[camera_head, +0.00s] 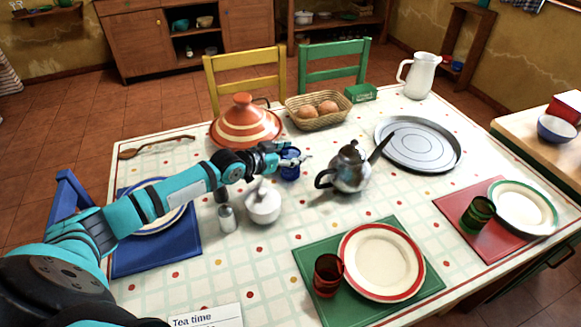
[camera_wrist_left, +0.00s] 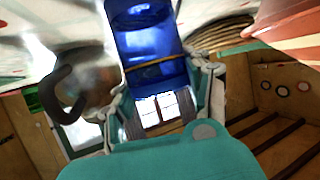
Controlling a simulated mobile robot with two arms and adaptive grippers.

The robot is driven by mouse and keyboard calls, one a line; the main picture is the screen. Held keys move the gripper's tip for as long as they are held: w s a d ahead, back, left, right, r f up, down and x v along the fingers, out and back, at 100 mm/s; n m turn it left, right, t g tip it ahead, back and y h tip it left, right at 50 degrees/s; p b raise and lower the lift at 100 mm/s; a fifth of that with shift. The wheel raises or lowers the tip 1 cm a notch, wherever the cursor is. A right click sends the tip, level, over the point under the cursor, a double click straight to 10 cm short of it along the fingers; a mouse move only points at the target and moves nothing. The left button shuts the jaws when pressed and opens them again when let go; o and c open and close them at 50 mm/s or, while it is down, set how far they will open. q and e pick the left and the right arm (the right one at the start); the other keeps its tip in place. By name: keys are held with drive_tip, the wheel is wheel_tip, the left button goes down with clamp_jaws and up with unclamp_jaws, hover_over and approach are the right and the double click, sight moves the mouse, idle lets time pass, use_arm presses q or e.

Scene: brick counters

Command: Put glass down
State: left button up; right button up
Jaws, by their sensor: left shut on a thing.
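A blue glass (camera_head: 290,166) is between the fingers of my left gripper (camera_head: 291,160), over the middle of the table. In the left wrist view the glass (camera_wrist_left: 148,40) fills the space between the two fingertips (camera_wrist_left: 165,85), which are closed on its sides. From the head view I cannot tell whether its base touches the tablecloth (camera_head: 255,265). A blue placemat with a plate (camera_head: 165,219) lies at the left, partly hidden by my left arm. My right gripper is not in view.
A silver teapot (camera_head: 352,172) stands just right of the glass. A white sugar bowl (camera_head: 263,205) and a shaker (camera_head: 227,218) stand in front. An orange tagine (camera_head: 245,122) and a bread basket (camera_head: 318,112) stand behind. A red glass (camera_head: 327,275) and a green glass (camera_head: 478,214) stand by plates.

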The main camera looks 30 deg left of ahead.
use_arm(q)
clamp_jaws()
